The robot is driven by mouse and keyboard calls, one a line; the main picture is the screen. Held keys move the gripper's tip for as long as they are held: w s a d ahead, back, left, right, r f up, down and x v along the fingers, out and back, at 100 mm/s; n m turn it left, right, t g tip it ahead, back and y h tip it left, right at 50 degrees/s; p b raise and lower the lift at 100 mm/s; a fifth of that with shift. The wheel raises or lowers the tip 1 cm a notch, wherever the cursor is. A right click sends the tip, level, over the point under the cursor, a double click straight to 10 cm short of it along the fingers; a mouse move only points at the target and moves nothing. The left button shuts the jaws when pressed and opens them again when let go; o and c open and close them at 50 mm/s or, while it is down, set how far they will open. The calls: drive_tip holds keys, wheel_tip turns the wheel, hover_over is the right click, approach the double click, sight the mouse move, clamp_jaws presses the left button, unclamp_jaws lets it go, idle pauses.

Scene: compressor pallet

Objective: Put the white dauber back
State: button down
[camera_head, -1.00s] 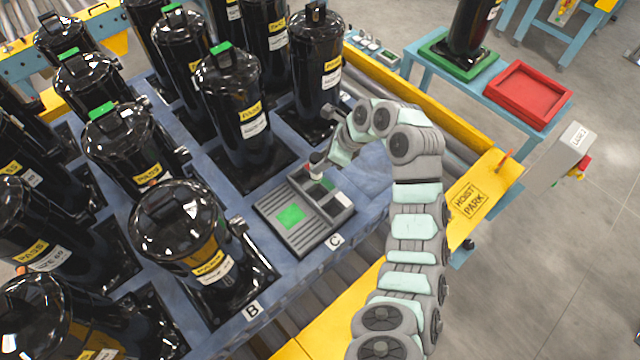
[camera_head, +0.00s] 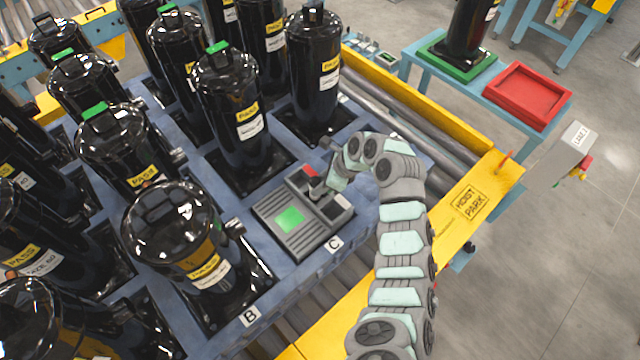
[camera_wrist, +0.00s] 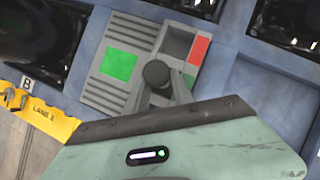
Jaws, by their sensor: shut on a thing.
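The dauber (camera_wrist: 156,73) shows its dark round top between my two gripper fingers in the wrist view. Its body below the top is hidden, so I cannot see its white colour. My gripper (camera_wrist: 160,92) is shut on it, over the compartment side of a grey ribbed tray (camera_wrist: 103,92). The tray (camera_head: 304,244) also shows in the head view, with a green pad (camera_head: 289,218) on it. Beside its compartments are a red mark (camera_wrist: 200,50), a green mark (camera_wrist: 188,80) and a white mark (camera_head: 343,202). I cannot tell whether the dauber touches the tray.
Tall black compressors (camera_head: 230,110) stand close behind and left of the tray on the blue pallet (camera_head: 370,205). A yellow rail (camera_head: 460,205) runs along the right. A red bin (camera_head: 527,95) stands on a side table.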

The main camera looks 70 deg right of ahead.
drive_tip(key=c, duration=1.1)
unclamp_jaws()
drive_tip(key=shift+f, duration=0.1)
drive_tip(key=p+v, duration=0.2)
drive_tip(key=v, duration=1)
drive_tip(key=shift+r, duration=0.2)
